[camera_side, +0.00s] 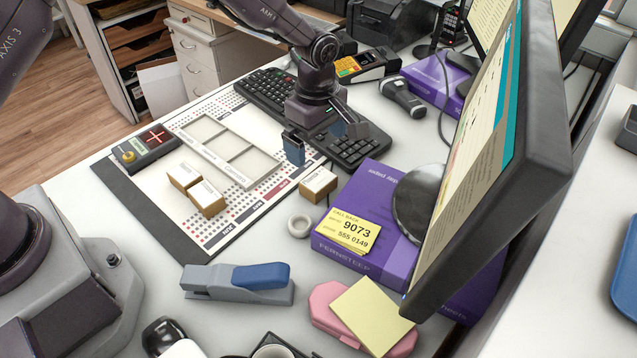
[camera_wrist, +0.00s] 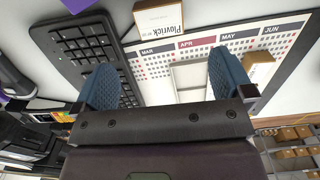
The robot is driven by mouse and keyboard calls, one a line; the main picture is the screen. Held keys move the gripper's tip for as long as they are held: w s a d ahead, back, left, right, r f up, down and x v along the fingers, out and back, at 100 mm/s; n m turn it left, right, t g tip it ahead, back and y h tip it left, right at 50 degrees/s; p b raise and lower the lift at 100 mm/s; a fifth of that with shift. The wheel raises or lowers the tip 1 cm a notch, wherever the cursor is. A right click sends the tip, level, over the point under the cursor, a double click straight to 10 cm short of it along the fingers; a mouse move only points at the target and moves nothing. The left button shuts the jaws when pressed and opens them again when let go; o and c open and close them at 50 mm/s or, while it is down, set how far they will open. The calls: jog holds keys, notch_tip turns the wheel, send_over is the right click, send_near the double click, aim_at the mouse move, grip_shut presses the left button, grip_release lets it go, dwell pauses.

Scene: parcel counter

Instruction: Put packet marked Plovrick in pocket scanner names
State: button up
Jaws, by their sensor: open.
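A small brown packet (camera_side: 318,184) lies on the counter right of the calendar mat; in the wrist view the packet (camera_wrist: 158,18) reads Plovrick. Two similar packets (camera_side: 184,177) (camera_side: 207,198) lie on the mat; their names are not legible. A pale tray (camera_side: 228,155) with several empty pockets lies on the mat; its labels are too small to read surely. My gripper (camera_side: 322,138) is open and empty, above the counter between keyboard and Plovrick packet.
A black keyboard (camera_side: 345,145) lies behind and beneath my gripper. A purple box (camera_side: 372,200) with a yellow note (camera_side: 348,231) and a monitor (camera_side: 500,150) stand right of the packet. A tape roll (camera_side: 299,226) and a stapler (camera_side: 238,282) lie in front. A handheld scanner (camera_side: 402,97) lies behind.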

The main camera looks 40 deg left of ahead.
aim_at(319, 179)
jog(key=f, duration=0.9)
jog(key=shift+d+f, duration=0.2)
jog(key=shift+f, duration=0.2)
jog(key=c, duration=1.1)
jog(key=shift+r, duration=0.1)
